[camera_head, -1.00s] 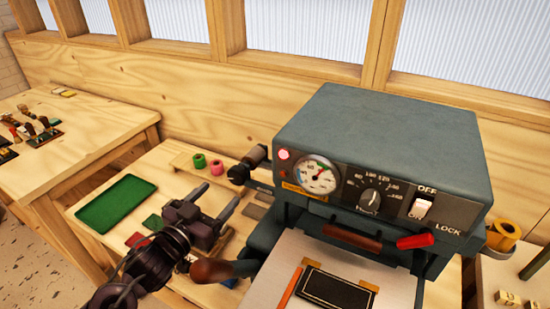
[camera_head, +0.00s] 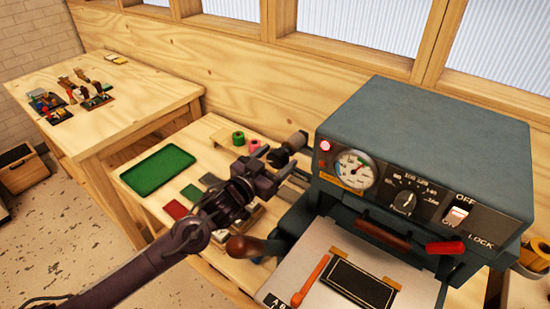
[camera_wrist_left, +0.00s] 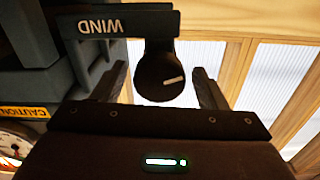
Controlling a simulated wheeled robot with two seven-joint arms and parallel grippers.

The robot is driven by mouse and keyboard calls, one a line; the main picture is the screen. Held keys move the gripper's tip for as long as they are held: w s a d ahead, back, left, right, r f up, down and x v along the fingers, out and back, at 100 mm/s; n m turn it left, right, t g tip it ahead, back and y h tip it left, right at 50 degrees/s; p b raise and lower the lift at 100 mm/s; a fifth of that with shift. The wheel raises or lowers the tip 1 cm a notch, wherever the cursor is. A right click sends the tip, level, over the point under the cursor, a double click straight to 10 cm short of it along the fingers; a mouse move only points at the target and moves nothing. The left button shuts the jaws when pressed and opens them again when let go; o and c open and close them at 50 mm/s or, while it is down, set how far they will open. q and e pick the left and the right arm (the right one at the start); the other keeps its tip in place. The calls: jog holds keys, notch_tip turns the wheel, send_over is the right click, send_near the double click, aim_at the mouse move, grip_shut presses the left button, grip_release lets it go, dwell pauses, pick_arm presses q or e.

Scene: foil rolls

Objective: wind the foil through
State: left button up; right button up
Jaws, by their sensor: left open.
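The grey press (camera_head: 430,140) has a dark winding knob (camera_head: 296,141) on its left side. In the left wrist view the knob (camera_wrist_left: 160,78) hangs beside a plate marked WIND (camera_wrist_left: 115,24). My left gripper (camera_head: 280,164) is open at the knob. In the left wrist view its two fingers stand either side of the knob, with visible gaps, so the gripper (camera_wrist_left: 161,88) is not closed on it. A green roll (camera_head: 238,138) and a pink roll (camera_head: 254,146) stand on the bench behind the gripper. My right gripper is not in view.
A green tray (camera_head: 158,171) and small coloured pieces, one red (camera_head: 176,209), lie left of the press. A brown-knobbed lever (camera_head: 245,246) projects below my left gripper. A yellow roll (camera_head: 537,254) stands at the right. Another table (camera_head: 110,125) stands at the far left.

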pick_arm(q)
jog(key=c, duration=1)
jog(key=shift+f+m, duration=0.1)
jog(key=shift+m, duration=0.2)
jog(key=m+b, duration=0.3)
jog(key=m, duration=0.1)
jog(key=shift+d+f, duration=0.1)
jog(key=m+b, duration=0.4)
jog(key=m, duration=0.1)
jog(key=shift+f+m, duration=0.15)
jog(key=shift+m, duration=0.25)
jog(key=m+b, duration=0.9)
jog(key=shift+m, duration=0.3)
